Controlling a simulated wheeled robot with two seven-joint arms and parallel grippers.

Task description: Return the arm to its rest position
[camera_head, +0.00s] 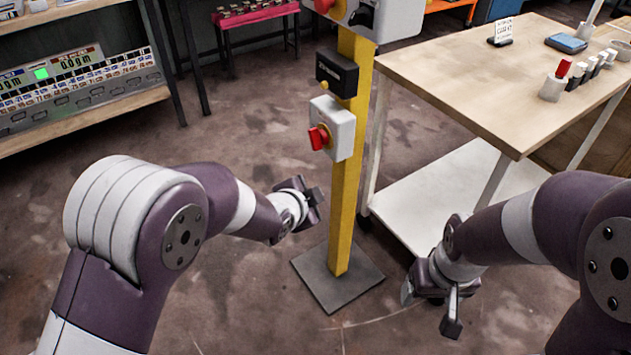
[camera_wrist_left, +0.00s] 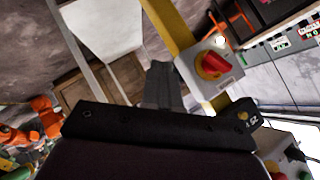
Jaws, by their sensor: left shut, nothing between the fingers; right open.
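My left arm reaches in from the left in the head view. Its gripper (camera_head: 314,200) is shut and empty, just left of the yellow post (camera_head: 346,205) and below the grey switch box with a red knob (camera_head: 319,137). In the left wrist view the shut fingers (camera_wrist_left: 163,85) point toward the post area, with the red knob (camera_wrist_left: 214,63) to their right, apart from them. My right gripper (camera_head: 428,312) is open and empty, pointing down to the right of the post's base plate (camera_head: 338,275).
A wooden table (camera_head: 450,70) with a white lower shelf (camera_head: 440,195) stands at the right, close to my right arm. A black box (camera_head: 337,74) and another control box (camera_head: 385,15) sit higher on the post. Shelving with meters (camera_head: 80,80) stands at the left. Floor between is open.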

